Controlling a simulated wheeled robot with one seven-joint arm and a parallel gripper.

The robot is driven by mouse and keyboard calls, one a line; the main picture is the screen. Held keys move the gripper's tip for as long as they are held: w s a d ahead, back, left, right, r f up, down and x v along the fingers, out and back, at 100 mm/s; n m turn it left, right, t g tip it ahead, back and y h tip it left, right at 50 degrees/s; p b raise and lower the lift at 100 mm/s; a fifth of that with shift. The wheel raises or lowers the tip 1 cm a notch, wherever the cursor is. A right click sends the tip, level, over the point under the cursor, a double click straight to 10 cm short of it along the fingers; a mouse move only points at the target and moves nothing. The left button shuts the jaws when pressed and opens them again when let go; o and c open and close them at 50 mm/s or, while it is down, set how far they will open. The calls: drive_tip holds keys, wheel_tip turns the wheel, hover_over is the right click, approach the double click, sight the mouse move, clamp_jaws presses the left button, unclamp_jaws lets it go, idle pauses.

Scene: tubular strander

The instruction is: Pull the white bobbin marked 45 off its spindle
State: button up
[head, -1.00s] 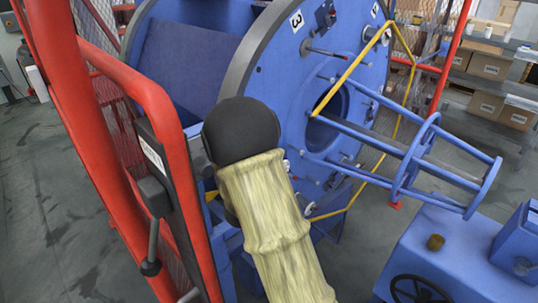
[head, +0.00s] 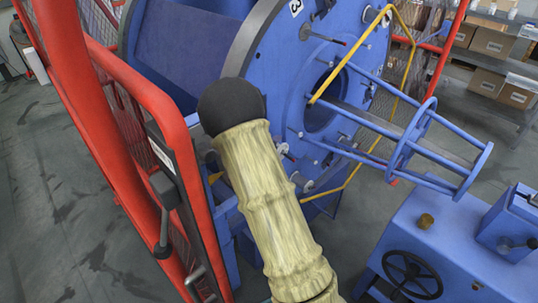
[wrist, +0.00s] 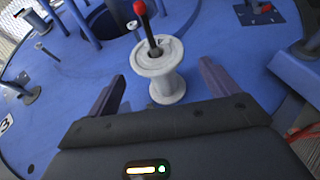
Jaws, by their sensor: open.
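A whitish-grey bobbin (wrist: 165,78) sits on its spindle on the blue disc in the wrist view. A dark rod with a red tip (wrist: 139,8) sticks up out of its top. No number is legible on it. My gripper (wrist: 162,74) is open, with one finger to the left of the bobbin and one to the right. Gaps show between both fingers and the bobbin. The fingers are empty. In the head view my arm's pale sleeve and black end hide the gripper and this bobbin.
The blue disc (head: 285,85) carries several other spindles and a yellow bar (head: 349,55). A blue tubular cage (head: 405,140) juts out at right. A red guard frame (head: 150,95) stands close left of my arm. A blue housing with a black handwheel (head: 412,275) is at lower right.

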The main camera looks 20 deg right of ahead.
drive_tip(key=p+x, duration=0.1)
drive_tip(key=x, duration=0.3)
drive_tip(key=shift+w, duration=0.1)
drive_tip(key=shift+f, duration=0.1)
drive_tip(key=c, duration=1.6)
